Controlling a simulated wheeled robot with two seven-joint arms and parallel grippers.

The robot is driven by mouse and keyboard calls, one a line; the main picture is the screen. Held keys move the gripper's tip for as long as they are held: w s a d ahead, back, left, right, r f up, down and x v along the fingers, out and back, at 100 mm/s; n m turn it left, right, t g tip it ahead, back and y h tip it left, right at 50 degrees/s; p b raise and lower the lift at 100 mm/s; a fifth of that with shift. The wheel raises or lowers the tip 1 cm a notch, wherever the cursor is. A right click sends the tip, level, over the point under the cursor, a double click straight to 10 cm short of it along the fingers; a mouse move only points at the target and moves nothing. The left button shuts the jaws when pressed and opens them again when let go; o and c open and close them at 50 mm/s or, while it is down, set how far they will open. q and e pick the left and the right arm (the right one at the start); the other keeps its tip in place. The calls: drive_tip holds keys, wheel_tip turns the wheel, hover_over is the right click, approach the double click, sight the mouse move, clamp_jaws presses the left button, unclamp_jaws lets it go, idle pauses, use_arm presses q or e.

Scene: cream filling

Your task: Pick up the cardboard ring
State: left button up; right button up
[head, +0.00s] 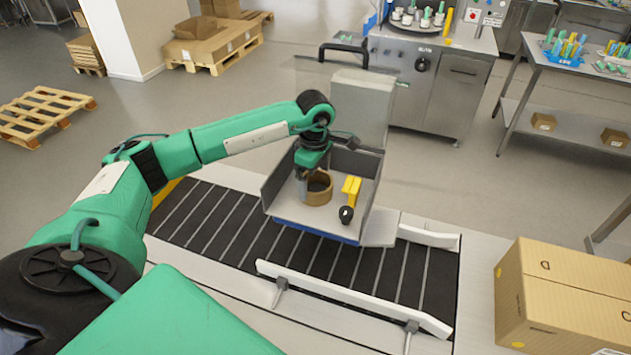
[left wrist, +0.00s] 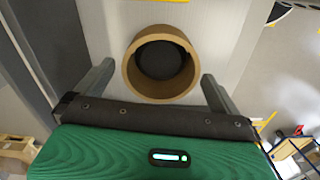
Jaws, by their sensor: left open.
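The cardboard ring (head: 320,190) is a short brown tube lying in an open grey tray box (head: 368,188) on the conveyor. My left gripper (head: 303,190) is over the tray, at the ring's left side in the head view. In the left wrist view the ring (left wrist: 160,92) shows its round opening, with a dark inside. My left gripper's two fingers (left wrist: 158,84) are spread apart, one on each side of the ring, with gaps between. I cannot tell how deep the fingertips reach. My right gripper is not in view.
A yellow-handled tool with a black end (head: 350,192) lies right of the ring in the tray. The tray has raised walls and a clear upright panel. The conveyor (head: 220,225) has white guide rails (head: 350,297). A cardboard box (head: 560,300) stands at the right.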

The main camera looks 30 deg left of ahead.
use_arm(q)
drive_tip(key=shift+f, duration=0.9)
drive_tip(key=c, duration=0.9)
drive_tip(key=shift+o, duration=0.2)
drive_tip(key=shift+r, duration=0.15)
